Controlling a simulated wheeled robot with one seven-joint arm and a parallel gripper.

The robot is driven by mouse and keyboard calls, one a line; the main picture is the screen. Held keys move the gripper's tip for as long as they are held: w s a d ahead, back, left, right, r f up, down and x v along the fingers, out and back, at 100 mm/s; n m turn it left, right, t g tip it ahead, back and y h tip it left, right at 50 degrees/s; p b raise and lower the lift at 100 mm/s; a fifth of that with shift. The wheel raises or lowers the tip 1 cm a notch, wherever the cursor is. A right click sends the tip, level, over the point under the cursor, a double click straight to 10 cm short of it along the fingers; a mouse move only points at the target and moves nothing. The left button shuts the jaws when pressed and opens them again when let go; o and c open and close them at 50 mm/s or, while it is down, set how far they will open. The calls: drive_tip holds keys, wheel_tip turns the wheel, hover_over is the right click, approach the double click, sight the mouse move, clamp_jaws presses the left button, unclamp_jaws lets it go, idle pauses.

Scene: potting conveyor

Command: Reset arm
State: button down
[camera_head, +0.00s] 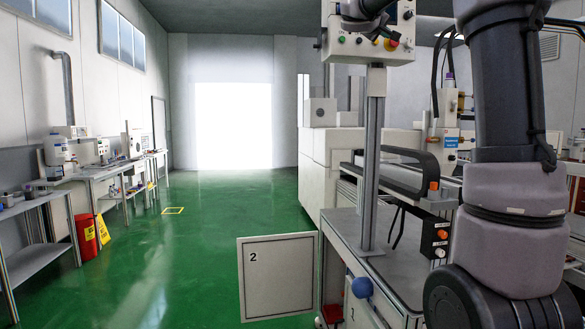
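My arm (505,100) fills the right side of the view. A dark upper link runs down to grey joint housings (505,215) and a large black rounded joint (455,300) at the bottom right. My gripper is not in view, so its fingers and anything in them cannot be seen. The arm stands in front of the machine bench and hides part of it.
A control box (345,45) with buttons stands on a grey post (374,160) left of my arm. An open panel door marked 2 (279,277) juts over the green floor (200,240). Workbenches line the left wall, with a red bin (87,237) and yellow sign (103,229). The middle aisle is clear.

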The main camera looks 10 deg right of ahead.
drive_tip(key=s+a+f+m+g+y, duration=0.1)
drive_tip(key=s+a+f+g+y, duration=0.2)
drive_tip(key=s+f, duration=0.75)
drive_tip(key=s+a+f+m+g+y, duration=0.25)
drive_tip(key=s+f+y, duration=0.25)
drive_tip(key=s+f, duration=0.55)
drive_tip(key=s+a+f+m+y, duration=0.1)
drive_tip(key=s+a+f+y, duration=0.2)
drive_tip(key=s+a+f, duration=0.3)
drive_tip(key=s+a+f+y, duration=0.4)
drive_tip(key=s+f, duration=0.3)
drive_tip(key=f, duration=0.3)
drive_tip(key=shift+s+a+m+g, duration=0.35)
drive_tip(key=shift+a+g, duration=0.1)
drive_tip(key=shift+a, duration=0.4)
